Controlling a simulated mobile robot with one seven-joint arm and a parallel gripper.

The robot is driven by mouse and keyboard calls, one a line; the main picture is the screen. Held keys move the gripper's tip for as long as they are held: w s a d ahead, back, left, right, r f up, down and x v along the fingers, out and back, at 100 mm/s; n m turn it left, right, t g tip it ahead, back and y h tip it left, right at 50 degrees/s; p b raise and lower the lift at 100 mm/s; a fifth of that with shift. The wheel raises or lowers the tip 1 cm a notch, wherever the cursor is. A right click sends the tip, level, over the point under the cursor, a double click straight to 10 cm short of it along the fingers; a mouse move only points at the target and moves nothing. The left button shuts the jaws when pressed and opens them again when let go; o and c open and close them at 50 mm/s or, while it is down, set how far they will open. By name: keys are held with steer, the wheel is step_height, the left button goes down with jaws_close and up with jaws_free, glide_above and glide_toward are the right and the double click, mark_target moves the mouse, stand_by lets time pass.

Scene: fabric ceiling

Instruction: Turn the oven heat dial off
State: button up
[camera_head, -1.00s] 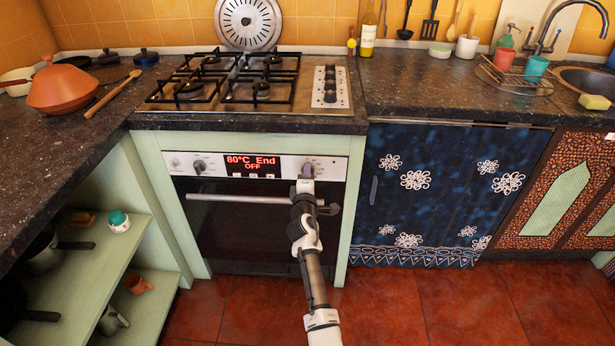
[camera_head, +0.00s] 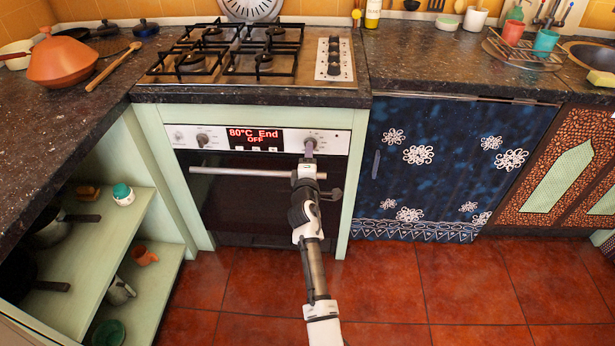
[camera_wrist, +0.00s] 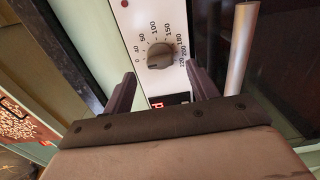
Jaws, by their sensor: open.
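The oven (camera_head: 225,215) has a white control panel with a red display (camera_head: 255,139) reading "80°C End OFF". In the wrist view the heat dial (camera_wrist: 160,55) is a round grey knob with numbers from 0 to 220 around it. I cannot clearly tell which number it points to. My gripper (camera_wrist: 159,73) is open, its two dark fingers apart on either side of the dial's line of view, with the dial ahead between them. I see no contact. In the head view my gripper (camera_head: 309,150) is at the panel's right end, covering most of that dial.
Another knob (camera_head: 203,139) is on the panel's left. The oven handle (camera_head: 240,171) runs just below the panel; its bar also shows close to the right finger in the wrist view (camera_wrist: 242,45). The stove top (camera_head: 250,62) is above. The red floor in front is clear.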

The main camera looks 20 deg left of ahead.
steer(key=v, duration=0.9)
steer(key=shift+s+p, duration=0.25)
steer(key=shift+p, duration=0.2)
